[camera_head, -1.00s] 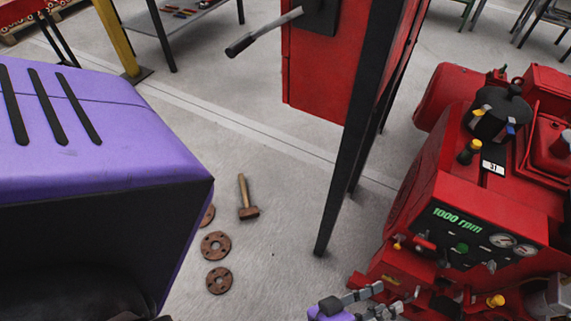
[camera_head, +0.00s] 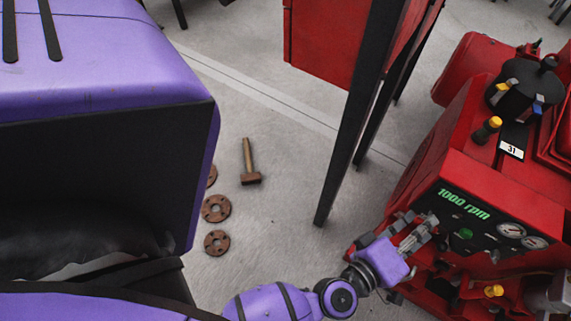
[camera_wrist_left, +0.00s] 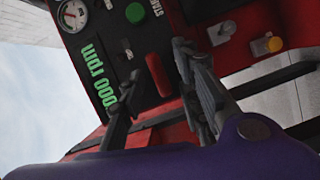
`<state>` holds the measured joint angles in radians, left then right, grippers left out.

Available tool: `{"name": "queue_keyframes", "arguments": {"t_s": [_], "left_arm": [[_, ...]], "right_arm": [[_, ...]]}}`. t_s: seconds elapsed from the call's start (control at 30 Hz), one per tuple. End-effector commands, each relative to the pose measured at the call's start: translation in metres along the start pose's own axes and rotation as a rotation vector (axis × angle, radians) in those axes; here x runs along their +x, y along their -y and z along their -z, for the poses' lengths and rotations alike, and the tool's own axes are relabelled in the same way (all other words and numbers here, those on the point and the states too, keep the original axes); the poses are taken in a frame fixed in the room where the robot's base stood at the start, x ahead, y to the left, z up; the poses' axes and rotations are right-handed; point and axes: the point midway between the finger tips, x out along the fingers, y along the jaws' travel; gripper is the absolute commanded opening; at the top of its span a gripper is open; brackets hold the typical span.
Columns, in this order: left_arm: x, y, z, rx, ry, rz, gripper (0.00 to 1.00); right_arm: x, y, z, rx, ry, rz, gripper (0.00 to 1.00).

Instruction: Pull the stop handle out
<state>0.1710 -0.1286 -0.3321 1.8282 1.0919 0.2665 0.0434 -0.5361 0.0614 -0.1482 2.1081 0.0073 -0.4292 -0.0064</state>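The engine's black control panel (camera_head: 470,228) is at the right in the head view, with green "1000 rpm" text, gauges and a green button. In the left wrist view, a red oblong handle (camera_wrist_left: 158,75) stands on the panel (camera_wrist_left: 112,40); it seems to be the stop handle. My left gripper (camera_head: 422,230) is at the panel's left end and hides this handle in the head view. In the left wrist view the gripper (camera_wrist_left: 158,60) is open, with its fingers on either side of the red handle. Contact cannot be told. My right gripper is out of view.
Yellow-tipped knobs (camera_head: 493,291) stick out below the panel. A black post (camera_head: 350,130) stands left of the engine, by a red cabinet (camera_head: 325,40).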

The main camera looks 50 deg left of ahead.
Motion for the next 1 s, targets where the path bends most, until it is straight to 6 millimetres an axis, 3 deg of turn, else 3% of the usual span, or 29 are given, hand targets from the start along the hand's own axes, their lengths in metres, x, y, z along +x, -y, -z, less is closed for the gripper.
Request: {"name": "queue_keyframes", "arguments": {"t_s": [0.23, 0.5, 0.8, 1.0], "left_arm": [[0.002, 0.0, 0.0, 0.001, 0.0, -0.001, 0.31], [0.001, 0.0, 0.0, 0.001, 0.0, -0.001, 0.0], [0.0, 0.0, 0.0, 0.004, 0.0, 0.0, 0.0], [-0.019, 0.0, -0.008, 0.007, 0.001, 0.001, 0.0]], "right_arm": [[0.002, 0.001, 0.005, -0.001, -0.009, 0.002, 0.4], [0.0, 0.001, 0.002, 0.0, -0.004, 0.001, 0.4], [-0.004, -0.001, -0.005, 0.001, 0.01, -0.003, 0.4], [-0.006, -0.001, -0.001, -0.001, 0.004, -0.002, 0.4]]}}
